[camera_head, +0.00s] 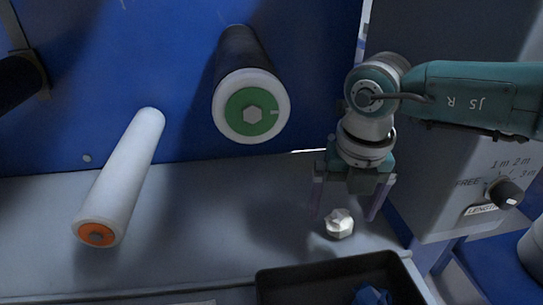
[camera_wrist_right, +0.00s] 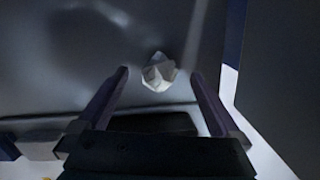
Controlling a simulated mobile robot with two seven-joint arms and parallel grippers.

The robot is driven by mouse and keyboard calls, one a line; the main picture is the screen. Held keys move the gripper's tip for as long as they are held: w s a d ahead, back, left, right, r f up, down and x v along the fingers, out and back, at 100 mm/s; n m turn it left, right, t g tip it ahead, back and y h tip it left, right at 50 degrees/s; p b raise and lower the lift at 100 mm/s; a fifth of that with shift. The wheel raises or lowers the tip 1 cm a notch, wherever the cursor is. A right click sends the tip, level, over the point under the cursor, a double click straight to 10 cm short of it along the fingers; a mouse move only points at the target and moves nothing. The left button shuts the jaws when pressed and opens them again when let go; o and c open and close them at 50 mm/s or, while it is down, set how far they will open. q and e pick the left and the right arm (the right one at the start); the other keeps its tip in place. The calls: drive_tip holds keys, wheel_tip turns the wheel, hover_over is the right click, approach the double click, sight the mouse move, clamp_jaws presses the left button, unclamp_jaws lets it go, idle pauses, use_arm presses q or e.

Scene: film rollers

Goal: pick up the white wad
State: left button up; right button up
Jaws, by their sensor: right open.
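The white wad (camera_head: 339,224) is a small crumpled lump on the grey surface, near its front right, just behind a dark tray. My right gripper (camera_head: 345,214) is open and empty, pointing down, with its two fingers above and slightly behind the wad. In the right wrist view the wad (camera_wrist_right: 159,72) shows beyond the fingertips, roughly centred between the two open fingers (camera_wrist_right: 160,72). I cannot tell whether the fingertips touch the surface. My left gripper is not in view.
A dark tray (camera_head: 268,284) with a blue item (camera_head: 370,296) in it stands in front of the wad. A white roller with an orange end (camera_head: 122,180) is at left; a roller with a green end (camera_head: 252,112) sticks out above. A grey cabinet with a knob (camera_head: 506,193) stands right.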

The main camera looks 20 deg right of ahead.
wheel_tip(320, 180, down, 2)
drive_tip(key=shift+f, duration=0.1)
drive_tip(key=shift+w, duration=0.1)
drive_tip(key=shift+c, duration=0.2)
drive_tip(key=c, duration=1.3)
